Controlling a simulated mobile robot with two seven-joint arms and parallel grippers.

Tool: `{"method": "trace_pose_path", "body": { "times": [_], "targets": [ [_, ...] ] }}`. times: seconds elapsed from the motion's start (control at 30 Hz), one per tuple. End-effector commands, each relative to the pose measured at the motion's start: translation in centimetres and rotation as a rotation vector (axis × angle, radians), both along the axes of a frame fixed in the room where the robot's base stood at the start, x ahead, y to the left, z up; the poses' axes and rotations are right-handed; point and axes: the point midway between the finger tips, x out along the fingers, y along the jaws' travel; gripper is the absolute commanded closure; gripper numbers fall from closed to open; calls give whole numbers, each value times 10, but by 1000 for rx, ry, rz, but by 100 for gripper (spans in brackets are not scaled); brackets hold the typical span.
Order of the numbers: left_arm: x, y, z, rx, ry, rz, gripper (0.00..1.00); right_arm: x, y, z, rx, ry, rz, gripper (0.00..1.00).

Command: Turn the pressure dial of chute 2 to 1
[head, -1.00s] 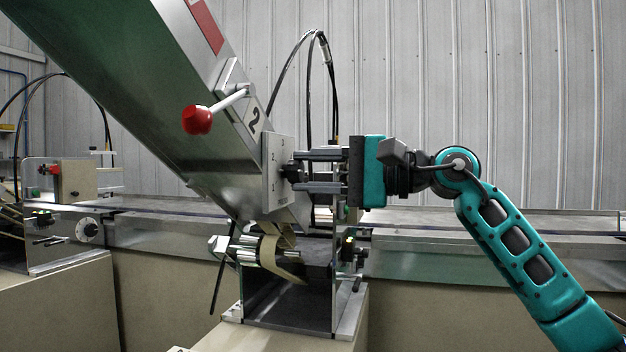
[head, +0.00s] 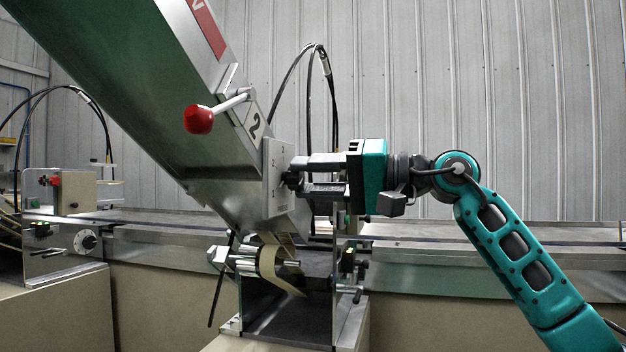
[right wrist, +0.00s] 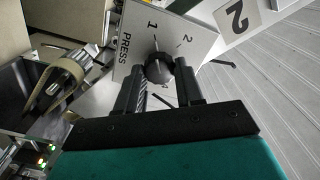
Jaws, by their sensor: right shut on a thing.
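The pressure dial is a black knob (right wrist: 158,66) on a pale plate (right wrist: 130,40) marked PRESS, with 1, 2 and a partly hidden figure around it. In the head view the plate (head: 275,185) faces right on the lower end of chute 2 (head: 130,95), and the knob is mostly hidden by the fingers. My right gripper (head: 296,176) is shut on the knob from the right; its two fingers also show on either side of the knob in the right wrist view (right wrist: 162,80). I cannot make out where the knob's pointer stands. My left gripper is out of view.
A red-knobbed lever (head: 199,118) sticks out of the chute above the dial. A roller with a tan strip (head: 268,262) sits below, over an open metal channel (head: 285,320). Black hoses (head: 325,70) arch behind. A second station (head: 60,230) stands at left.

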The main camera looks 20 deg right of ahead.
Motion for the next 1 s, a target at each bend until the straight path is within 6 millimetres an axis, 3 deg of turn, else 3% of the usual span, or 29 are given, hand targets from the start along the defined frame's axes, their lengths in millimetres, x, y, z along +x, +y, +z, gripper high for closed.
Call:
{"method": "trace_pose_path", "body": {
  "times": [0.47, 0.5, 0.73, 1.0],
  "targets": [
    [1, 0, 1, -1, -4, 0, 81, 0, 1, -1, -11, -12, 1, 94],
    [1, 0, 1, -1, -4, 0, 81, 0, 1, -1, -11, -12, 1, 61],
    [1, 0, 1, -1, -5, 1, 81, 0, 0, 0, -9, -11, 0, 39],
    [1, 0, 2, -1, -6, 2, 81, -1, -1, 0, -8, -10, -1, 38]
  ]
}}
